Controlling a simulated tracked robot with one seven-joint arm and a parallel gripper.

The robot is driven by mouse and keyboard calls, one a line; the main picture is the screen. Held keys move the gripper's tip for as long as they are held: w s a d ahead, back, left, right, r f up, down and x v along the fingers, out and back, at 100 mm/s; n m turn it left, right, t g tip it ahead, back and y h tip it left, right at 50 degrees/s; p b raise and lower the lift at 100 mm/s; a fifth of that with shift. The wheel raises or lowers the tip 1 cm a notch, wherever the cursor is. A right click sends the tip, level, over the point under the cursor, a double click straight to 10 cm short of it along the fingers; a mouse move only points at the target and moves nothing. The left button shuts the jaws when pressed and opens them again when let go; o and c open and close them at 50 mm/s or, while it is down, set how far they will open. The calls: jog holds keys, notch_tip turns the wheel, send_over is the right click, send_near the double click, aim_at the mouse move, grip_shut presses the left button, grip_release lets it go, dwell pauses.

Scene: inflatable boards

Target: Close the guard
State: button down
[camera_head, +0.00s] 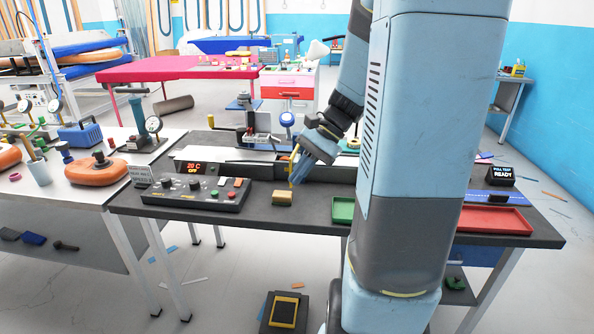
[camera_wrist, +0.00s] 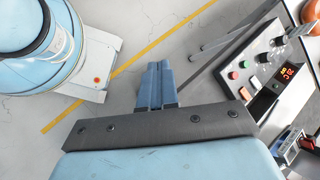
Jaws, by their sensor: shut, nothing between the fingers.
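My gripper (camera_head: 300,172) hangs above the dark bench, in front of the long machine and to the right of the control box. In the wrist view its two blue fingers (camera_wrist: 158,85) are together with nothing between them. A thin yellow bar (camera_head: 293,165) shows right beside the fingers; I cannot tell whether they touch it or whether it belongs to the guard. The machine's long dark body (camera_head: 327,173) runs behind the gripper and passes behind my arm. I cannot make out the guard clearly, and my arm hides much of this area.
A tan block (camera_head: 282,198) and a green tray (camera_head: 343,210) lie near the bench's front edge. A red tray (camera_head: 493,220) is at right. The wrist view shows open floor beyond the fingers.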

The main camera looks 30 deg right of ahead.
jog(key=w+d+f+m+t+y, duration=0.2)
jog(key=d+f+m+t, duration=0.25)
jog(key=d, duration=0.25)
jog(key=w+d+f+m+t+y, duration=0.1)
jog(key=d+f+m+t+y, duration=0.1)
jog(key=d+f+m+t, duration=0.45)
jog(key=w+d+f+m+t+y, duration=0.15)
jog(key=d+m, duration=0.25)
jog(key=d, duration=0.5)
jog(key=x, duration=1.4)
jog(key=shift+r, duration=0.25)
jog(key=shift+w+a, duration=0.1)
